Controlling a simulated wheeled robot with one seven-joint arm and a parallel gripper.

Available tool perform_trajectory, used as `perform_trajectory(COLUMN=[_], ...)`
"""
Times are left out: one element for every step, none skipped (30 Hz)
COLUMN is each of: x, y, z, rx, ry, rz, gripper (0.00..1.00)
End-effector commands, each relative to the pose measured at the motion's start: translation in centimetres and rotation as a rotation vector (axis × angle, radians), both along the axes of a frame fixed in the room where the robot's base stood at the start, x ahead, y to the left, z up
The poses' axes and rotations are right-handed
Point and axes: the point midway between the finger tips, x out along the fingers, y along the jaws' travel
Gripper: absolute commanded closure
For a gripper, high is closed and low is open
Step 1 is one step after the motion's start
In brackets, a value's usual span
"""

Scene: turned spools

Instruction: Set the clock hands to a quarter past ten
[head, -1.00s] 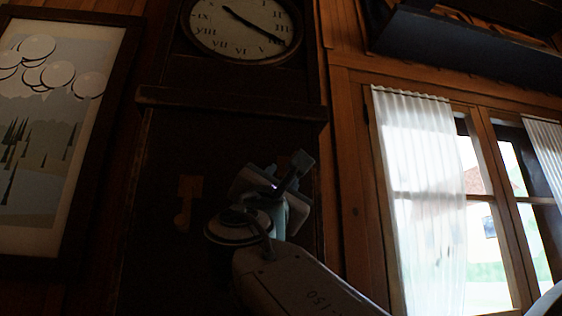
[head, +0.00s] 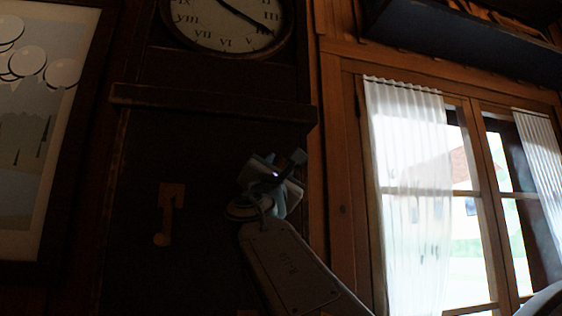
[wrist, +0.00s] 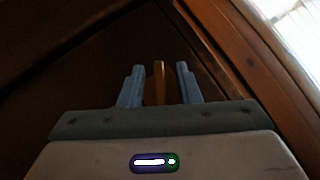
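The clock (head: 205,35) has a pale round face with Roman numerals at the top of the head view, its upper part cut off by the frame. Its longer dark hand points to lower right, near IIII. The other hand runs toward upper left, its tip out of frame. My gripper (head: 284,170) is well below the face, in front of the dark case's right side. In the wrist view, my gripper's two blue-grey fingers (wrist: 160,72) stand apart. A narrow orange-brown piece (wrist: 160,88) shows between them with gaps on both sides; I cannot tell what it is.
A ledge (head: 210,102) crosses the case between face and gripper. A brass-coloured fitting (head: 166,212) is on the lower case. A framed picture (head: 30,130) hangs left. A curtained window (head: 415,190) is right, and a dark shelf (head: 470,50) juts out at upper right.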

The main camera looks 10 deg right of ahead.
Motion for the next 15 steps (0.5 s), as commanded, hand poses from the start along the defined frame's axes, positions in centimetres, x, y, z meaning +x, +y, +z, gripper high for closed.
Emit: perform_trajectory(x=[0.04,0.04,0.04,0.04,0.03,0.04,0.03,0.02,0.03,0.03,0.03,0.03,0.04,0.04,0.04], y=[-0.03,-0.04,-0.04,-0.04,-0.03,-0.03,-0.03,-0.03,-0.02,-0.02,-0.02,-0.01,-0.01,0.00,0.01], z=[0.04,0.03,0.00,0.00,0.00,-0.01,-0.01,-0.01,-0.01,-0.01,-0.01,0.00,-0.01,-0.02,-0.03], rx=[0.000,0.000,0.000,0.000,0.000,0.000,0.000,0.000,0.000,0.000,0.000,0.000,0.000,0.000,0.000], ry=[0.000,0.000,0.000,0.000,0.000,0.000,0.000,0.000,0.000,0.000,0.000,0.000,0.000,0.000,0.001], rz=[0.000,0.000,0.000,0.000,0.000,0.000,0.000,0.000,0.000,0.000,0.000,0.000,0.000,0.000,0.000], gripper=[0.70,0.70,0.70,0.70,0.70,0.70,0.70,0.78,0.89,0.98,1.00,1.00,1.00,1.00,1.00])
